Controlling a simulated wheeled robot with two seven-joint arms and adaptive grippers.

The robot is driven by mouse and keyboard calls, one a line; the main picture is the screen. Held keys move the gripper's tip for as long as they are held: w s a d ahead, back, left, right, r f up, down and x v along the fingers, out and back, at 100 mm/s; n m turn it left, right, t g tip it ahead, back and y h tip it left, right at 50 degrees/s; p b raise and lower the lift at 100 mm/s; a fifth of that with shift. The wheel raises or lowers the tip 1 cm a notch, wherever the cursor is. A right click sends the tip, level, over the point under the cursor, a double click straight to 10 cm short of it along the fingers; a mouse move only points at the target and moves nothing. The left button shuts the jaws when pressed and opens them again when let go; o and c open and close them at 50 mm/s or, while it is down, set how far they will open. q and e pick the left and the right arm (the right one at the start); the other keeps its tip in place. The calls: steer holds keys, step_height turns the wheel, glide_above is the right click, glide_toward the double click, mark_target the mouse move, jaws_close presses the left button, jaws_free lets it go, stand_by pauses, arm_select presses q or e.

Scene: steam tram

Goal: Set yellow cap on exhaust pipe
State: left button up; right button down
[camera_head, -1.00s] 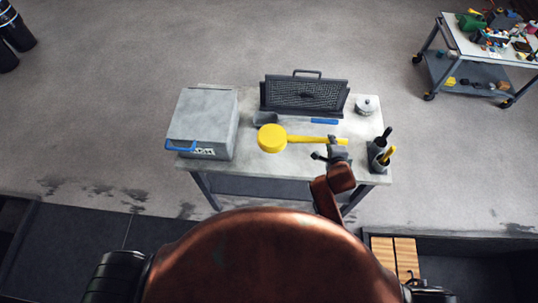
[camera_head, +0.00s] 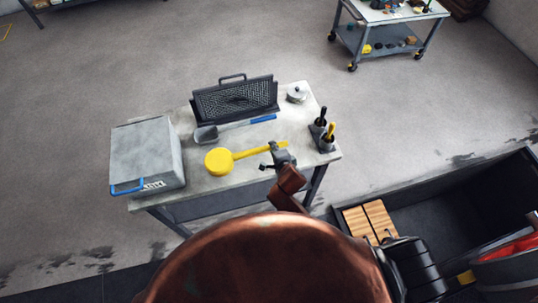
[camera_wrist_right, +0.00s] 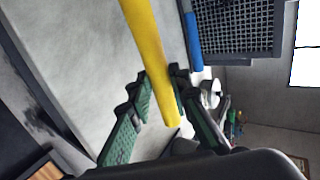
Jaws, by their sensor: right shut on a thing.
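The yellow cap (camera_head: 219,161) has a round head and a long straight handle. In the head view it is over the table, head to the left. My right gripper (camera_head: 277,154) is shut on the handle near its right end. In the right wrist view the yellow handle (camera_wrist_right: 150,62) passes between the green-padded fingers (camera_wrist_right: 160,100). I cannot tell whether the cap's head touches the table top. My left gripper is not in view. No exhaust pipe can be made out.
The table (camera_head: 300,140) holds a grey box (camera_head: 146,158), a mesh panel (camera_head: 235,100), a blue-handled shovel (camera_head: 206,134), a small lidded pot (camera_head: 297,93) and a tool holder (camera_head: 323,138). A cart (camera_head: 385,42) stands at the back right. A dark tram body with wooden slats (camera_head: 370,222) is at lower right.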

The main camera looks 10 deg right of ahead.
step_height(320, 180, down, 5)
steer(key=shift+r, duration=0.1)
steer(key=shift+a, duration=0.1)
steer(key=c, duration=1.8)
jaws_free()
steer(key=shift+o, duration=0.2)
steer(key=shift+f, duration=0.2)
